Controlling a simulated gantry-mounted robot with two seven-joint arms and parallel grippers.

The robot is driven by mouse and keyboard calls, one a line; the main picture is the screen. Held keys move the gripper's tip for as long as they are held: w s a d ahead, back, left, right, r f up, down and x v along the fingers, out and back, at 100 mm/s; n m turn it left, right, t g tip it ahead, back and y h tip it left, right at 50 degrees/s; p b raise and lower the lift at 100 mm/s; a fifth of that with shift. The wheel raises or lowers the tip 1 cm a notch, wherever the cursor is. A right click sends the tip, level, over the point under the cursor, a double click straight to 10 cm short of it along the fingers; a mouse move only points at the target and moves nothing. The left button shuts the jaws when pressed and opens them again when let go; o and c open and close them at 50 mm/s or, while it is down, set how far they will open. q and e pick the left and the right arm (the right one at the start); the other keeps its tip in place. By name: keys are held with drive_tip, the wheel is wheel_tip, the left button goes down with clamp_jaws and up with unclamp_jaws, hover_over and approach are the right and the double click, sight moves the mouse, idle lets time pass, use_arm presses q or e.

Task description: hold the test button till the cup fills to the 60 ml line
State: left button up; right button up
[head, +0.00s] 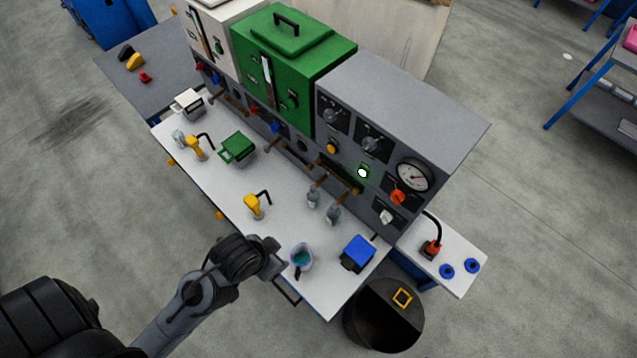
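A small clear cup (302,258) with teal liquid inside stands near the front edge of the white bench top (225,185). Its fill lines are too small to read. A lit green button (362,173) glows on the grey panel (352,150); its label cannot be read, so I cannot tell whether it is the test button. My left gripper (274,258) is just left of the cup. I cannot tell whether it touches the cup or whether its fingers are open or shut. My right gripper is not in view.
The panel also carries a round gauge (413,174), a red-orange knob (397,197) and black dials. Clear bottles (333,214), a blue block (357,253) and yellow-based fixture (255,206) stand on the bench. A dark bin (372,325) stands at the right.

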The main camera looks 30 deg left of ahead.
use_arm(q)
clamp_jaws()
idle(1.4)
